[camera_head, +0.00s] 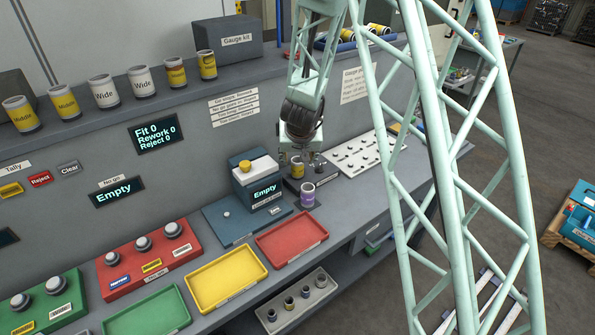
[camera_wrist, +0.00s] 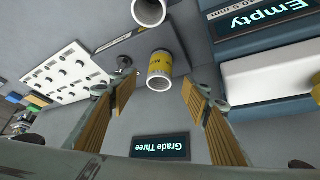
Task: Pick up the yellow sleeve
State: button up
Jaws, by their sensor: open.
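The yellow sleeve (camera_head: 297,169) is a short silvery tube with a yellow band, standing on a dark pad below my gripper (camera_head: 298,157). In the wrist view the yellow sleeve (camera_wrist: 160,72) shows its open end, lying between and a little beyond the two fingers. My gripper (camera_wrist: 156,92) is open, with its ribbed orange-brown pads apart on either side and not touching the sleeve. A purple-banded sleeve (camera_head: 307,194) stands just in front of it in the head view. Another tube (camera_wrist: 149,11) is cut off at the top of the wrist view.
A gauge box reading "Empty" (camera_head: 265,192) stands close to the left of the sleeves. A white board with pegs (camera_head: 355,154) lies to the right. Red (camera_head: 291,242), yellow (camera_head: 227,280) and green (camera_head: 147,315) trays line the front. Several sleeves stand on the back shelf.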

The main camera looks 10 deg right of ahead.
aim_at(297, 165)
jog(key=shift+b+x, duration=0.4)
jog(key=shift+x, duration=1.45)
jog(key=shift+f, duration=0.1)
jog(key=shift+b+x, duration=0.7)
jog(key=shift+x, duration=1.8)
jog(key=shift+a, duration=0.1)
jog(key=c, duration=1.2)
jog(key=shift+r, duration=0.2)
jog(key=shift+r+p, duration=2.8)
jog(key=shift+r, duration=2.05)
jog(key=shift+r+p, duration=0.25)
jog(key=shift+p, duration=0.05)
